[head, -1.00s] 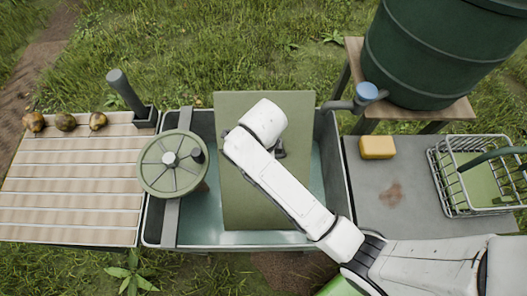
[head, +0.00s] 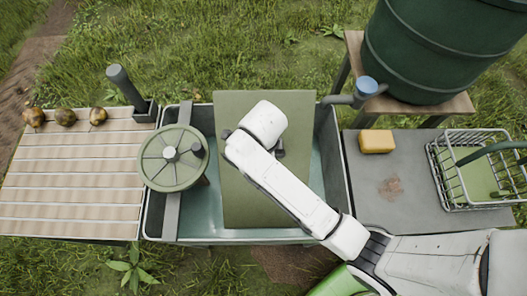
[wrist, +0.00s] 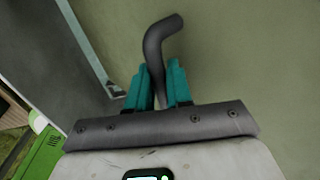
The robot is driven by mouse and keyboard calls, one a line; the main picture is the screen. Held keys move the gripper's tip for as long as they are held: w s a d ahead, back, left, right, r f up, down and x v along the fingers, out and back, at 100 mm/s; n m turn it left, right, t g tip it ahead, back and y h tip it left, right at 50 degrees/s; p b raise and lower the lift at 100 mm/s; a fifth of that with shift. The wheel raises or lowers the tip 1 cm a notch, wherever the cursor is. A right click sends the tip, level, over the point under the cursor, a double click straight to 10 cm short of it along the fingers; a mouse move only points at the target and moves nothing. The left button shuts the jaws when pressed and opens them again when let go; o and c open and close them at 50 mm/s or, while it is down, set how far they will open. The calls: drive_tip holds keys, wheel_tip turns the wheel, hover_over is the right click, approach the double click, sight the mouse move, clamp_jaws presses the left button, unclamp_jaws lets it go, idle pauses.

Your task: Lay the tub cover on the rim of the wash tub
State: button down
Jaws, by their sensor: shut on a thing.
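The tub cover (head: 232,195) is a flat olive-green panel over the middle of the wash tub (head: 336,165), a grey tub with a pale green inside. The cover's far edge overlaps the far rim and its near edge shows just short of the near rim. I cannot tell whether it touches the rim. In the wrist view my gripper (wrist: 159,80) has its teal fingers shut on the cover's dark bent handle (wrist: 163,38), with the cover's face (wrist: 245,55) behind. In the head view my arm hides the fingers and most of the handle.
A round green crank wheel (head: 157,174) stands on a bar across the tub's left part. To the right are a yellow sponge (head: 377,141), a wire basket (head: 470,200) and a green barrel (head: 440,50) with a tap.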

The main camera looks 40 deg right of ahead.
drive_tip(key=c, duration=0.9)
unclamp_jaws()
drive_tip(key=shift+c, duration=0.2)
wheel_tip(320, 180, up, 11)
drive_tip(key=p, duration=0.3)
drive_tip(key=shift+s+a, duration=0.35)
drive_tip(key=shift+s, duration=0.05)
drive_tip(key=shift+f, duration=0.1)
